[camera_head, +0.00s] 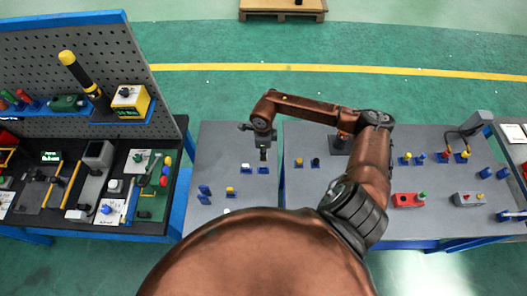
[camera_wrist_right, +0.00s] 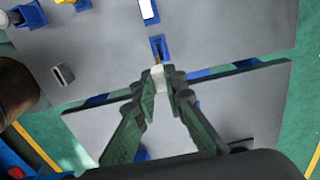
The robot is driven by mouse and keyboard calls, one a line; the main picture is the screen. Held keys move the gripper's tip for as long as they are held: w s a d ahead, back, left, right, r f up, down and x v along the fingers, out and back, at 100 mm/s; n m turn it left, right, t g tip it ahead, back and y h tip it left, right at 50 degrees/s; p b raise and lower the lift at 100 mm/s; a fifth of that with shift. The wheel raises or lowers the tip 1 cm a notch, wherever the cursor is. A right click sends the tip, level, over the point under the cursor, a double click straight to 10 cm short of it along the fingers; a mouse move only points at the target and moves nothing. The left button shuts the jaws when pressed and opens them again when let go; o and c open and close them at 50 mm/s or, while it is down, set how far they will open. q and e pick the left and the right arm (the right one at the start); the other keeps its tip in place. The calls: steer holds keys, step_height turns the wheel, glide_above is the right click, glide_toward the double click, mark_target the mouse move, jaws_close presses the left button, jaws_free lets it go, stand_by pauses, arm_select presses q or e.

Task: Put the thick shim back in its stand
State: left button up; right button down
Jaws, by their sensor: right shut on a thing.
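My right gripper (camera_head: 263,153) points down over the grey table, above a small blue stand (camera_head: 263,171). In the wrist view its fingers (camera_wrist_right: 160,84) are shut on a small pale piece, seemingly the thick shim (camera_wrist_right: 158,79). Its narrow yellowish end sticks out past the fingertips. The blue stand (camera_wrist_right: 160,48) with a dark slot lies just beyond that end and looks empty. I cannot tell whether the shim touches the stand. Beside it is another blue stand with a white piece (camera_wrist_right: 147,8). My left gripper is out of view.
Stands with yellow pieces (camera_head: 230,191) and dark pieces (camera_head: 315,162) are nearby. A small grey block (camera_wrist_right: 62,74) lies on the table. A pegboard bench (camera_head: 80,70) is at the left. A red block (camera_head: 408,200) and a grey block (camera_head: 468,199) sit at the right.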

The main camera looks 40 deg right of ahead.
mark_target(263, 170)
stand_by(0.4)
steer(key=shift+f+b, duration=0.1)
steer(key=shift+b, duration=0.25)
steer(key=shift+f+b, duration=0.8)
steer(key=shift+f, duration=0.1)
steer(key=shift+f+b, duration=1.55)
steer(key=shift+f, duration=0.35)
steer(key=shift+f, duration=0.1)
steer(key=shift+f+b, duration=1.45)
steer(key=shift+f, duration=0.2)
steer(key=c, duration=2.5)
jaws_free()
steer(key=shift+f, duration=0.1)
steer(key=o, duration=0.6)
